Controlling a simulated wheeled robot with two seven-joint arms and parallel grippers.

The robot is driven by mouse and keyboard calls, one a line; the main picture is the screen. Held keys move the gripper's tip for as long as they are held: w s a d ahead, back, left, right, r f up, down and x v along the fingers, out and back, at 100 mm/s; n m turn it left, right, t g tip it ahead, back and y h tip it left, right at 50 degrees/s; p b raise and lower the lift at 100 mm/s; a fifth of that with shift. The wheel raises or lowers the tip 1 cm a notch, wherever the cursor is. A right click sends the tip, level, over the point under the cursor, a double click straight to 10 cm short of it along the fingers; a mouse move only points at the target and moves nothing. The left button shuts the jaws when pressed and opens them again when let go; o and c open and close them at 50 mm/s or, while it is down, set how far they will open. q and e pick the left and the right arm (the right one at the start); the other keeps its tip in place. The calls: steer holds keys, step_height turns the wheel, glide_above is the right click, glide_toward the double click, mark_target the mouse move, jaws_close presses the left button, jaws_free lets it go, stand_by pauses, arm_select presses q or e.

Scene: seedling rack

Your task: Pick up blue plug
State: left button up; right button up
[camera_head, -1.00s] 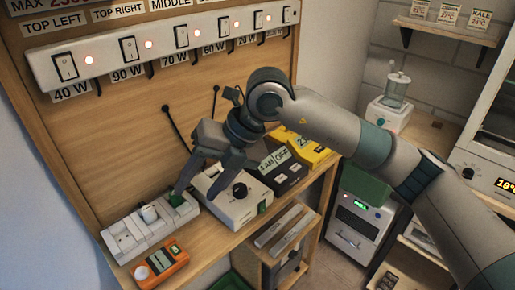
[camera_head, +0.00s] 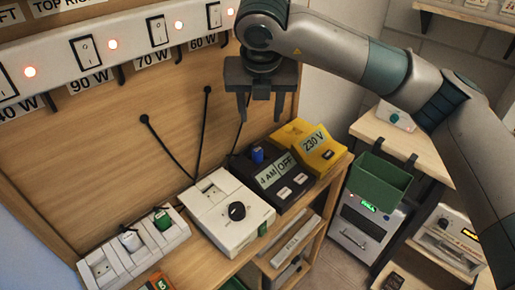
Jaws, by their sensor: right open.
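The blue plug (camera_head: 257,155) stands upright on the dark timer box (camera_head: 268,178) labelled "4 AM OFF", near its back left corner. My right gripper (camera_head: 261,118) hangs pointing down above and slightly right of the blue plug, with two fingers apart and nothing between them. A gap shows between the fingertips and the plug. My left gripper is out of view.
A white box with a black knob (camera_head: 237,211) stands left of the timer, a yellow box marked 230 V (camera_head: 310,146) right of it. A white power strip (camera_head: 104,270) holds a white plug (camera_head: 130,240) and a green plug (camera_head: 162,219). Black cords hang on the board behind.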

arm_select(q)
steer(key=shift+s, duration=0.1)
arm_select(e)
steer(key=shift+s+r, duration=0.1)
steer(key=shift+s, duration=0.1)
glide_toward(258, 149)
step_height(258, 149, down, 2)
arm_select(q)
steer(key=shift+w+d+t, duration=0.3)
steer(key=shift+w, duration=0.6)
arm_select(e)
steer(key=shift+w+d+f, duration=0.25)
steer(key=shift+w+f, duration=0.25)
steer(key=shift+w, duration=0.05)
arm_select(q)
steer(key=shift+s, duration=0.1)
arm_select(e)
steer(key=shift+f, duration=0.1)
